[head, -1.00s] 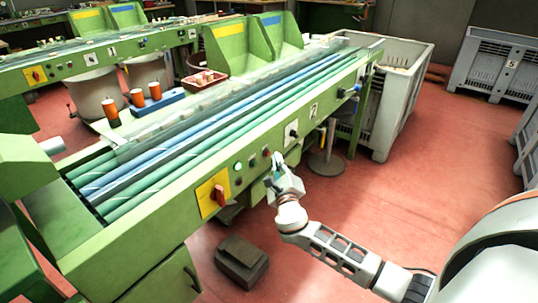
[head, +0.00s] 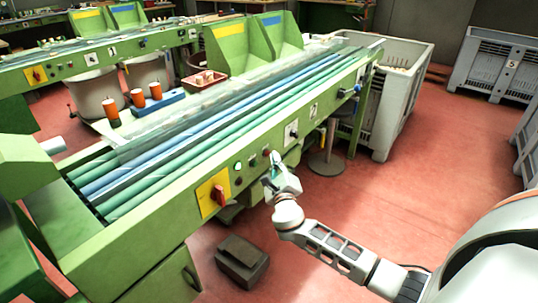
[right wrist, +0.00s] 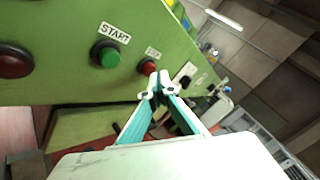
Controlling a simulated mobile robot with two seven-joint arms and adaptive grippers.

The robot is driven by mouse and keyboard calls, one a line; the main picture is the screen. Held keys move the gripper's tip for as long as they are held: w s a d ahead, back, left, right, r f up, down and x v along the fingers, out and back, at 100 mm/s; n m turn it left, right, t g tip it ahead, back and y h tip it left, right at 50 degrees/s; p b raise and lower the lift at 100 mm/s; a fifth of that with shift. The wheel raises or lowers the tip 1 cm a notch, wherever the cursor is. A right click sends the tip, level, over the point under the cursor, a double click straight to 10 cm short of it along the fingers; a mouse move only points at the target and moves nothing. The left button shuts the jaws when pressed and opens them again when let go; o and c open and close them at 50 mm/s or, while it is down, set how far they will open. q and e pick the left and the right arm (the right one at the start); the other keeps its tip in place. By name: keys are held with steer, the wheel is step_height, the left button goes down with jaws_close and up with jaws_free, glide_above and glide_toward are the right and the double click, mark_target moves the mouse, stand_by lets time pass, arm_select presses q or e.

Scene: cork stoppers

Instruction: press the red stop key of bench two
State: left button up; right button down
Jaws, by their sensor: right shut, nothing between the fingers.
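The front panel of bench two (head: 314,110), marked by its number plate, carries a row of keys. The small red stop key (head: 266,152) is at the right of this row; in the right wrist view it (right wrist: 147,67) sits under a small, blurred label. The green key (right wrist: 105,54) under the START label is to its left. My right gripper (head: 274,163) is shut and empty, its tips close in front of the panel beside the red key. In the right wrist view the fingertips (right wrist: 160,85) are just below and right of the key. I cannot tell whether they touch it.
A yellow plate with a red rotary switch (head: 218,195) is left on the same panel. A larger dark red knob (right wrist: 14,62) shows at the wrist view's left edge. A dark box (head: 242,262) stands on the floor below.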

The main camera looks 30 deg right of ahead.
steer(key=shift+w+a, duration=0.2)
steer(key=shift+w, duration=0.15)
stand_by(0.4)
arm_select(q)
steer(key=shift+r, duration=0.1)
steer(key=shift+w+r+p, duration=0.4)
steer(key=shift+r+p, duration=0.1)
steer(key=shift+r, duration=0.25)
arm_select(e)
steer(key=shift+s+d, duration=0.35)
steer(key=shift+s, duration=0.45)
arm_select(q)
steer(key=r, duration=0.1)
steer(key=w+r+p, duration=0.1)
steer(key=r+p, duration=0.1)
steer(key=shift+w+r+t, duration=0.25)
steer(key=shift+r+t, duration=0.05)
steer(key=shift+t, duration=0.1)
arm_select(e)
steer(key=s, duration=0.1)
steer(key=s+d, duration=0.1)
steer(key=s, duration=0.1)
steer(key=s+d, duration=0.1)
steer(key=shift+s, duration=0.35)
